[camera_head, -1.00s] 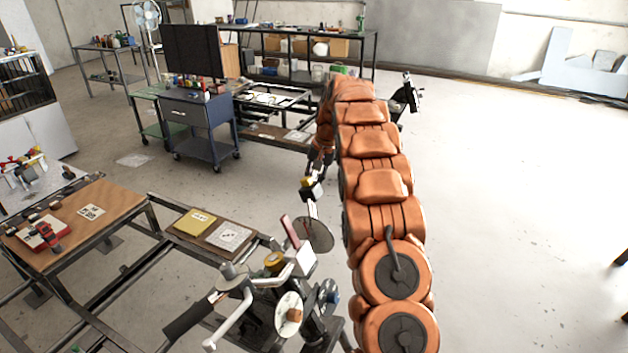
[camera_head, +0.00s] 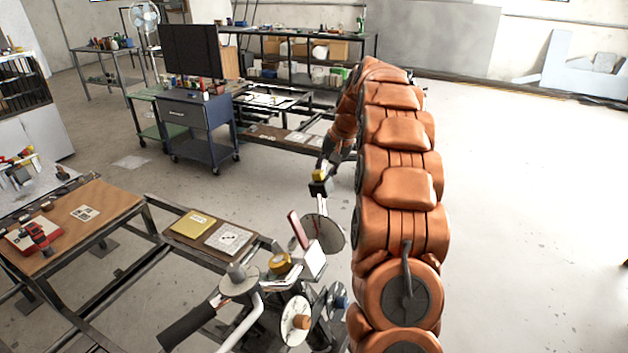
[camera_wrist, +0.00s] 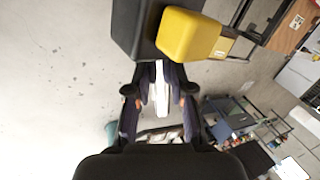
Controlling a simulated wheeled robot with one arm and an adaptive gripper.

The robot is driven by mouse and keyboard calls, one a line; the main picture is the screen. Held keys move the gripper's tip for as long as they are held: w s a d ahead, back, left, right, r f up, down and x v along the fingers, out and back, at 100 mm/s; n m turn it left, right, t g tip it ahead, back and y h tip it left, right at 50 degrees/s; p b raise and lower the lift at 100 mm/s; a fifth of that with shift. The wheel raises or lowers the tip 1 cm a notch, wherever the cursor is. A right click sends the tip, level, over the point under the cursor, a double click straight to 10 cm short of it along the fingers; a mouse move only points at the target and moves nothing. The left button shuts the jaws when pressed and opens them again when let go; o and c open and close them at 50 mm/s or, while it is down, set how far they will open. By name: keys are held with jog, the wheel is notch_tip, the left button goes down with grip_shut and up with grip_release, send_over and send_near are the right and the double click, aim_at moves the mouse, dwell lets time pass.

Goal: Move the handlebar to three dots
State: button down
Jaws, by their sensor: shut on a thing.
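My gripper (camera_wrist: 160,90) is shut on a pale part of a black piece with a yellow block (camera_wrist: 188,34). In the head view the black-and-yellow piece (camera_head: 318,186) hangs at the lower end of my arm, above the floor. Its grip point is too small to make out there. A bent metal bar with a black grip (camera_head: 188,325) shows at the bottom front; I cannot tell which of these is the handlebar. A white card with black dots (camera_head: 228,238) lies on the low frame, and another dotted card (camera_head: 85,212) on the wooden table. Their dots are too small to count.
A grey disc (camera_head: 323,233) and other mounted parts stand close below the held piece. A yellow pad (camera_head: 193,223) lies beside the nearer card. A blue cart (camera_head: 205,120) with a monitor stands behind.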

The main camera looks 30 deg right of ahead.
jog(key=shift+s+d+r+t+y+b, duration=0.2)
jog(key=shift+s+r+t+y+b, duration=0.25)
jog(key=shift+b, duration=0.5)
jog(key=shift+s+d+r+t+y+b, duration=0.2)
jog(key=shift+t+b, duration=0.45)
jog(key=shift+b, duration=0.3)
jog(key=c, duration=1)
grip_release()
jog(key=shift+f, duration=0.15)
jog(key=v, duration=1.2)
jog(key=shift+w, duration=0.15)
